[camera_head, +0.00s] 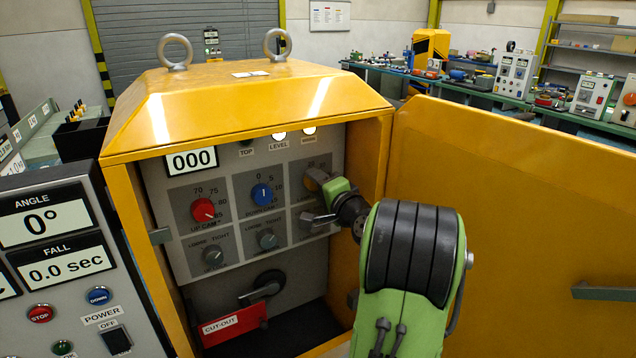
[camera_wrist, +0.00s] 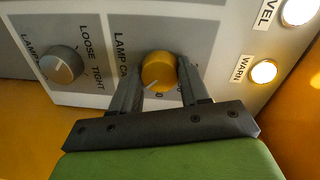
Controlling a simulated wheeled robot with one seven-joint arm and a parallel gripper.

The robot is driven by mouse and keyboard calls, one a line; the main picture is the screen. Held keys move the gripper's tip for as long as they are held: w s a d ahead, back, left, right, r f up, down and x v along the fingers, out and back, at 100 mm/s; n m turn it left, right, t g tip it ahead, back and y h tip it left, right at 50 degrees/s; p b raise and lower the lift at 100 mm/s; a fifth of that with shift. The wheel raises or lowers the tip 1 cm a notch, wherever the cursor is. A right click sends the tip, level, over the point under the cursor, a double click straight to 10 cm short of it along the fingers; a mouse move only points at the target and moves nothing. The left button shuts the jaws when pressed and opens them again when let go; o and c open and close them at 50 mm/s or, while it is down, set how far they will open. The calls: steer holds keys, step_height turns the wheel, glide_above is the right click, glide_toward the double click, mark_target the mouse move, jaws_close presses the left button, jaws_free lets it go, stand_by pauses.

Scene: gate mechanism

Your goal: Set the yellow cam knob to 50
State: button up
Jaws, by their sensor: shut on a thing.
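The yellow cam knob (camera_wrist: 157,70) sits on a grey dial plate in the wrist view, with "LAMP CA" readable next to it. My gripper (camera_wrist: 158,88) has one finger on each side of the knob and is shut on it. A pale pointer mark shows on the knob's lower edge. The scale numbers are mostly hidden by my fingers, so I cannot read the setting. In the head view my gripper (camera_head: 332,192) is at the upper right dial of the panel and covers most of that dial.
The red knob (camera_head: 203,209) and blue knob (camera_head: 262,194) are left of my gripper. Small grey knobs (camera_head: 267,239) sit below, with a red CUT-OUT lever (camera_head: 236,324) lower down. The open yellow door (camera_head: 510,200) stands close on the right. LEVEL and WARN lamps (camera_wrist: 263,72) are lit.

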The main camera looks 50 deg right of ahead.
stand_by(0.5)
steer(key=o, duration=1.1)
steer(key=shift+c, duration=0.2)
steer(key=f+b+v, duration=0.1)
steer(key=b+v, duration=0.1)
steer(key=v, duration=1.3)
steer(key=shift+s+r+b, duration=0.35)
steer(key=shift+s+r, duration=0.05)
steer(key=shift+r, duration=0.05)
